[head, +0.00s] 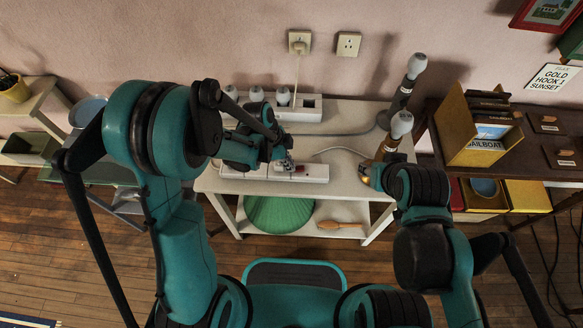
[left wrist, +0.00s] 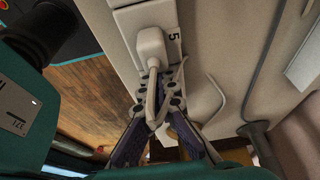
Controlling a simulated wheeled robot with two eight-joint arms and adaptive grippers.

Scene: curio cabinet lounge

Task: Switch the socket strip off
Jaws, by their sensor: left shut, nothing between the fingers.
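A white socket strip (head: 316,174) lies along the front of the white table. A small red spot, seemingly its switch (head: 300,169), shows near its right end. My left gripper (head: 287,163) is over this strip, close to the red spot; I cannot tell whether it touches. In the left wrist view, the left gripper (left wrist: 158,76) is shut and empty, beside a white plug (left wrist: 150,45) with a cord. The strip (left wrist: 143,16) there bears the label 5. The switch is not seen there.
A second white strip (head: 311,108) with several plugs lies at the table's back. Two lamps (head: 401,124) (head: 416,67) stand at the table's right. A green dome (head: 280,214) is on the lower shelf. A yellow box (head: 462,130) stands on the dark table at right.

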